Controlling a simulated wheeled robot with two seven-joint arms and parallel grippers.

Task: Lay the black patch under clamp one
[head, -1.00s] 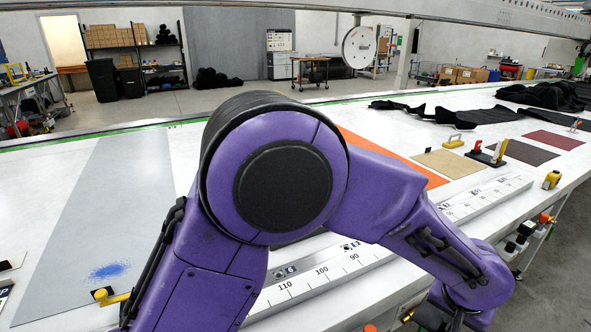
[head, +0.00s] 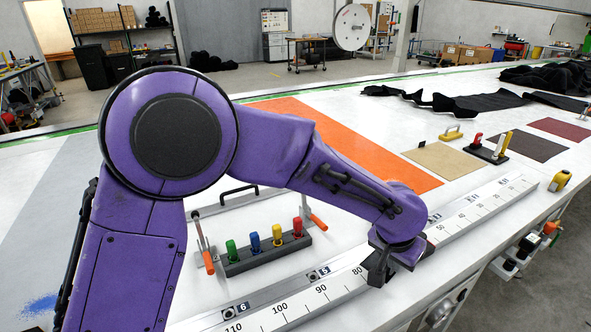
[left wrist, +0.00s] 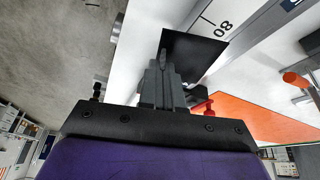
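My left gripper (head: 380,272) points down over the near edge of the long ruler rail (head: 335,287). In the left wrist view its fingers (left wrist: 162,62) are together on the thin black patch (left wrist: 197,52). The patch also shows beside the gripper in the head view (head: 413,254), over the rail; any contact with the rail is unclear. Two clamps with orange handles, a left one (head: 206,255) and a right one (head: 314,217), stand behind the rail. I cannot tell which clamp is clamp one. My right gripper is out of view.
A dark block with green, blue, yellow and red knobs (head: 266,256) sits between the clamps. An orange sheet (head: 350,140), a tan sheet (head: 442,160) and a yellow tape measure (head: 559,181) lie farther right. My arm hides part of the table.

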